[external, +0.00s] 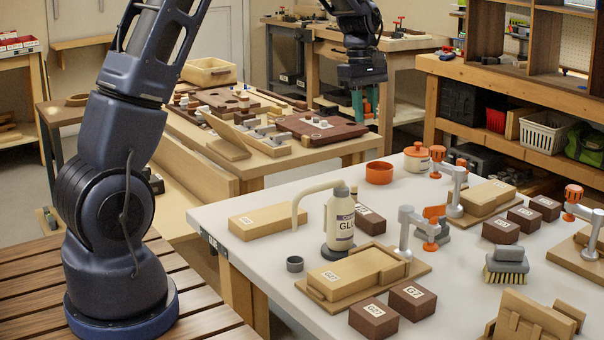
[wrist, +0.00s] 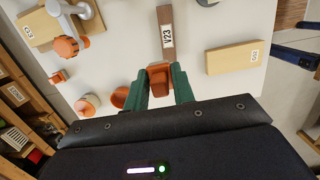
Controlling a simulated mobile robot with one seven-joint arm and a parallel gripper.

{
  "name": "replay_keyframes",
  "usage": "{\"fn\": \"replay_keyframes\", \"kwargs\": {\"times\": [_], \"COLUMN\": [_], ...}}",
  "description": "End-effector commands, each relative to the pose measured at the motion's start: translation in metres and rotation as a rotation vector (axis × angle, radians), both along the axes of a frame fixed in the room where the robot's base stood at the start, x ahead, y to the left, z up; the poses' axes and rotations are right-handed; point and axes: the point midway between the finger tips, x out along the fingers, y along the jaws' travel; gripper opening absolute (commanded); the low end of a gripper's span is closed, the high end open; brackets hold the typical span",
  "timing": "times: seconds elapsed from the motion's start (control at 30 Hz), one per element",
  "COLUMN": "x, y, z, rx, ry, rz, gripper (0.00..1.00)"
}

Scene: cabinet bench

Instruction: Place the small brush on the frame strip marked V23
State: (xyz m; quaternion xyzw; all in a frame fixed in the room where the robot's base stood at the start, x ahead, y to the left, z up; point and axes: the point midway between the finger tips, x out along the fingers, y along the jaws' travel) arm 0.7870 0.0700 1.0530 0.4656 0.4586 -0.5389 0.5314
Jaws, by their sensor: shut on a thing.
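My gripper (external: 365,106) hangs high beyond the far edge of the white table. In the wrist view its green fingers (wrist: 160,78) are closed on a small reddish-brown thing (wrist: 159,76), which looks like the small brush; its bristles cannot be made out. The brown frame strip marked V23 (wrist: 166,32) lies on the table just ahead of the held thing in the wrist view. In the external view it seems to be the dark block (external: 371,221) partly hidden behind the glue bottle. The held thing appears apart from and above it.
A glue bottle (external: 341,222) stands close to the strip. A pale block (wrist: 235,57) lies beside it. An orange bowl (external: 379,173), lidded jar (external: 416,158) and clamps (external: 411,228) stand nearby. A grey brush (external: 506,264) with tan bristles lies at the right.

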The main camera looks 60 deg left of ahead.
Motion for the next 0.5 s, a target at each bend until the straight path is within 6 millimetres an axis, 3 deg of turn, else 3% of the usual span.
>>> {"fn": "replay_keyframes", "kwargs": {"times": [0.1,0.27,0.5], "x": [-0.012,-0.018,-0.018], "y": [-0.014,-0.021,-0.02], "z": [0.001,-0.008,-0.055], "rx": [-0.002,-0.003,-0.004], "ry": [0.0,0.002,0.005], "rz": [0.008,0.015,0.017], "gripper": [0.04,0.04,0.04]}}
